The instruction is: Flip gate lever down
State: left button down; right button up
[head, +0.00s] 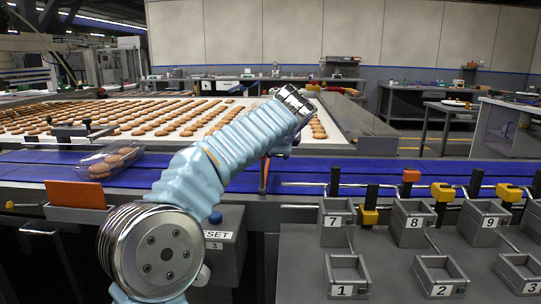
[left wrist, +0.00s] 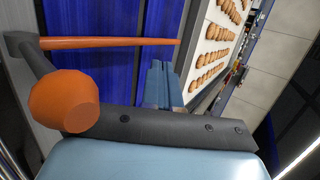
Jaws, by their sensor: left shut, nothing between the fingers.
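The gate shows in the left wrist view as a thin orange bar (left wrist: 110,42) across the blue belt. Beside it is a dark lever arm (left wrist: 35,62) with a large round orange knob (left wrist: 62,102) close to the camera. In the head view the orange gate bar (head: 263,176) shows just right of my left arm; I cannot make out the knob there, nor whether the lever is up or down. My left gripper (left wrist: 161,84) is shut and empty, to the right of the knob and apart from it. In the head view my forearm mostly hides it. My right gripper is not in view.
The blue conveyor belt (head: 350,178) runs across the scene, with a clear tray of biscuits (head: 110,160) at left. Behind it is a wide white biscuit belt (head: 60,118). Numbered grey bins (head: 346,275) stand at lower right. A RESET box (head: 226,248) sits beside my arm.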

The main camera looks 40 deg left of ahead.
pick_arm(q)
jog(key=v, duration=0.6)
dwell(0.5)
